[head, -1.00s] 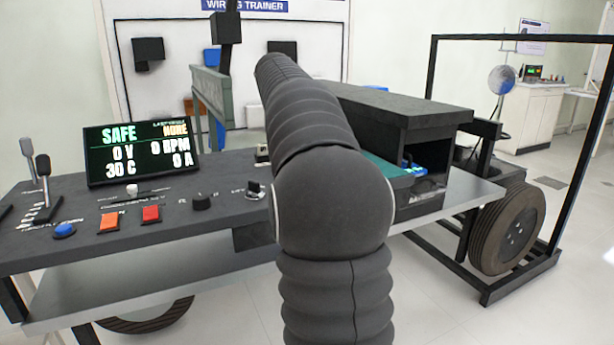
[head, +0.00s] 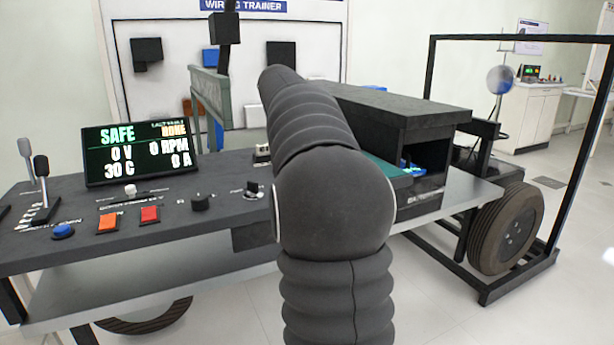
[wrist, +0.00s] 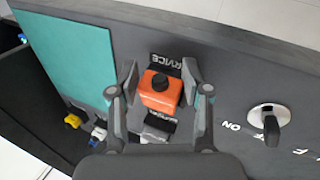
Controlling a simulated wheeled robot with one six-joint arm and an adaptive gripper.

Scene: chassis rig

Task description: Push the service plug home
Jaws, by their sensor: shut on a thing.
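The orange service plug (wrist: 156,100) with a black knob on top stands on the dark panel in the wrist view, beside the SERVICE label (wrist: 170,62). My gripper (wrist: 160,80) has one finger on each side of the plug and is shut on it. A grey part with a dark label (wrist: 157,130) lies just below the plug in the picture. How deep the plug sits cannot be told. In the head view my own arm hides the plug and the gripper.
A rotary switch (wrist: 270,120) stands right of my gripper; a teal plate (wrist: 75,50) and a yellow connector (wrist: 72,121) lie left. In the head view, the console screen (head: 138,152) reads SAFE, 0 V. An open-fronted dark box (head: 405,115) stands right of my arm.

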